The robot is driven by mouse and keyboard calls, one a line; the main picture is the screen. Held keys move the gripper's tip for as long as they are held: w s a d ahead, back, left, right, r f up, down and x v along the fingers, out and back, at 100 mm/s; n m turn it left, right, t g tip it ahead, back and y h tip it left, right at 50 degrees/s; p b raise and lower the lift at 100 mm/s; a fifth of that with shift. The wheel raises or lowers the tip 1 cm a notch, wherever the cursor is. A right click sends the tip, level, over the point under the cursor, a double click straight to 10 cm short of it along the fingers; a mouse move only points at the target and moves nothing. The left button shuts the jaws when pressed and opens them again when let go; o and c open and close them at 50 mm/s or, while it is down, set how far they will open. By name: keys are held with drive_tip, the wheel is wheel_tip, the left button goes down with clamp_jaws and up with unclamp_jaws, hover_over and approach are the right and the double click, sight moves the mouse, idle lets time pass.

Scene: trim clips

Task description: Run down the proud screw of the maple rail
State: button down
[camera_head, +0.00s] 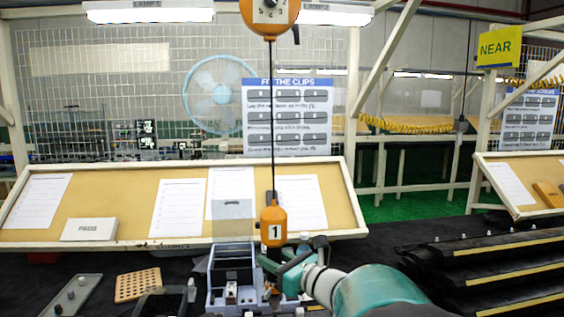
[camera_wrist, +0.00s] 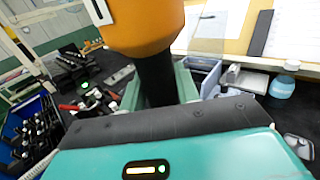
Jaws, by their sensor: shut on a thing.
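An orange power driver marked 1 (camera_head: 273,225) hangs upright on a dark cord from an orange balancer (camera_head: 269,14). My gripper (camera_head: 288,264) is shut on the driver's lower part. In the wrist view the orange body (camera_wrist: 145,22) stands above, and its dark lower barrel (camera_wrist: 157,78) sits between the green fingers. The driver's tip is hidden. I cannot pick out the maple rail or its proud screw for certain. A grey strip with round studs (camera_head: 68,299) lies at the lower left.
A blue-grey holder (camera_head: 213,300) stands just left of the gripper. A perforated wooden block (camera_head: 138,285) lies further left. Black rails with yellow edges (camera_head: 480,285) are stacked at right. In the wrist view a blue bottle (camera_wrist: 282,86) stands right and a blue bin (camera_wrist: 22,128) left.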

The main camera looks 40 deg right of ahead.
sight(274, 237)
drive_tip(key=shift+f, duration=0.3)
drive_tip(key=shift+r, duration=3.25)
